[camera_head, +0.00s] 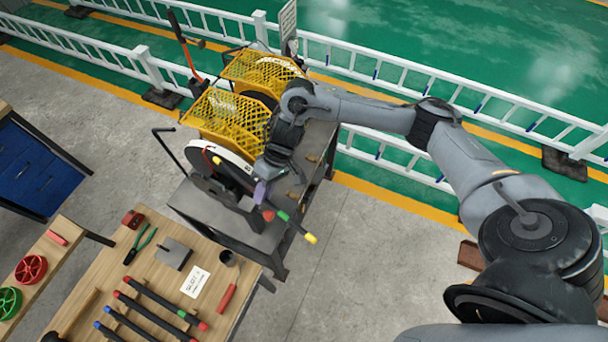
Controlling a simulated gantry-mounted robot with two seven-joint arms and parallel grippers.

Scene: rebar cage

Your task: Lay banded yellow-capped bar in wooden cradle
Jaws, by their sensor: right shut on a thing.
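The banded yellow-capped bar (297,228) is dark, with a green band and a yellow cap at its lower right end. It slants over the near right edge of the grey machine stand. My right gripper (264,188) is shut on the bar near its upper left part; the grip itself is partly hidden. A red tip shows just below the gripper. Small wooden blocks, seemingly the wooden cradle (295,195), stand on the machine stand right of the gripper, apart from the bar's yellow end. My left gripper is not in view.
A cutting machine with yellow mesh guards (225,115) stands close left of my right gripper. The wooden table (110,262) in front holds several dark bars, pliers, a cup and a card. White railings (400,75) run behind. The floor on the right is open.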

